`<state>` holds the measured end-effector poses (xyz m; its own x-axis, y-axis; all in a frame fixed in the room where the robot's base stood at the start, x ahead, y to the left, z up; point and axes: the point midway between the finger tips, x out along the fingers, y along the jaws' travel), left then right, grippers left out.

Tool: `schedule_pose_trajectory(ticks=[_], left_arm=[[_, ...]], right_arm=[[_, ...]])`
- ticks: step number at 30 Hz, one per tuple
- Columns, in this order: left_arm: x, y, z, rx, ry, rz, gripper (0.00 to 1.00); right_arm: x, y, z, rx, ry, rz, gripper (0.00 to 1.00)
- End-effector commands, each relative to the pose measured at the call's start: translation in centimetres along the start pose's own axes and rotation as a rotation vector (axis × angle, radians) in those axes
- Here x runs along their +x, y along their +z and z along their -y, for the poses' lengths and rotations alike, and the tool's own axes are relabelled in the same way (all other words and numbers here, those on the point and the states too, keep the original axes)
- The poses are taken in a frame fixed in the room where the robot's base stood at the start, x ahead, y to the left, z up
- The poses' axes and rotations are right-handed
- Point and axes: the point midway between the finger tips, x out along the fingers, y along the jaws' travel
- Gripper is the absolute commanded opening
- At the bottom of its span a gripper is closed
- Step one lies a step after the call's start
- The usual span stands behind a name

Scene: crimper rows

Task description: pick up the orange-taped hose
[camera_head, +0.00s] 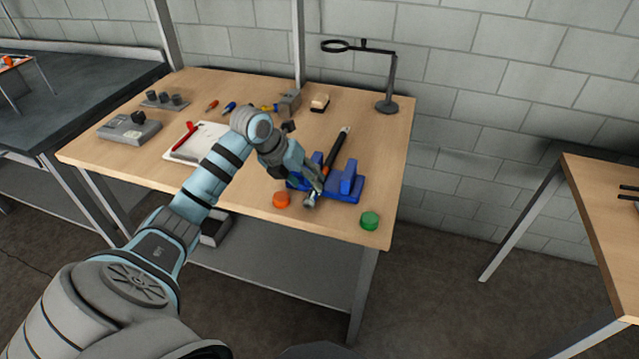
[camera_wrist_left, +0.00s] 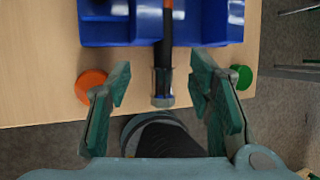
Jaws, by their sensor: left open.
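The hose (camera_head: 338,146) is a black tube lying in a blue cradle (camera_head: 347,190) near the front right of the table. A little orange tape shows on it, partly behind my gripper. My left gripper (camera_head: 310,182) is open at the front of the cradle. In the wrist view, its fingers (camera_wrist_left: 160,82) stand on either side of the fitting, with gaps on both sides. My right gripper is not in view.
An orange disc (camera_head: 281,200) and a green disc (camera_head: 370,220) flank the cradle at the front. A magnifier stand (camera_head: 386,104) is behind it. A white board (camera_head: 197,142), a grey box (camera_head: 128,128) and small tools are further left.

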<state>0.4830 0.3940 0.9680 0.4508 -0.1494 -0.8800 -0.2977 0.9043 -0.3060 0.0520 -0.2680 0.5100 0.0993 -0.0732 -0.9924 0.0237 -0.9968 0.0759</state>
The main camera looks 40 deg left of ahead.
Motion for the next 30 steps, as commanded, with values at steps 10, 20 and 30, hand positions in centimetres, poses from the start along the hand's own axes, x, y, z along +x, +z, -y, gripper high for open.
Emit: schedule_pose_trajectory(ticks=[10,20,30], left_arm=[[4.1,-0.1,0.3,0.001,-0.001,0.0,0.47],[4.1,-0.1,0.4,0.0,-0.002,0.0,0.09],[4.0,-0.1,0.4,0.0,-0.003,0.001,0.0]], right_arm=[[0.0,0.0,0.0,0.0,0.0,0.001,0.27],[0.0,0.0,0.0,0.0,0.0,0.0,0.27],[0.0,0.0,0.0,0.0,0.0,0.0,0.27]])
